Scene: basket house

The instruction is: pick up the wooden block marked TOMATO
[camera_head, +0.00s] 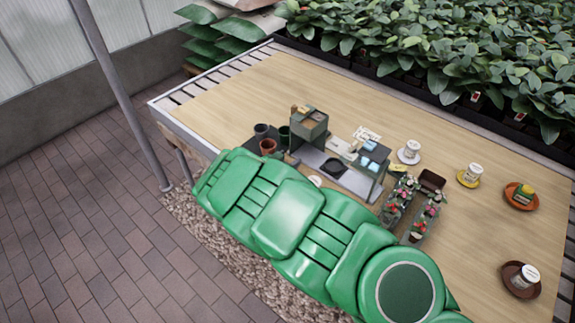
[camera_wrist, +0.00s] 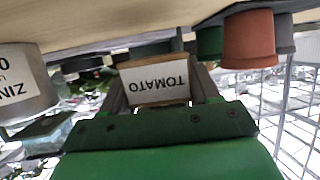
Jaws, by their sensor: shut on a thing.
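The wooden block marked TOMATO (camera_wrist: 156,82) is in the middle of the wrist view, its white label upside down and facing the camera. My gripper (camera_wrist: 160,88) is shut on it, with one dark finger on each side of the block. In the head view my green arm reaches across the table's near edge; I cannot clearly make out the gripper or the held block there.
The wooden table (camera_head: 440,135) carries several pots, including a terracotta pot (camera_head: 268,146), beside a grey box (camera_head: 309,131). Leafy plants (camera_head: 430,40) line the back. The table's far left is clear.

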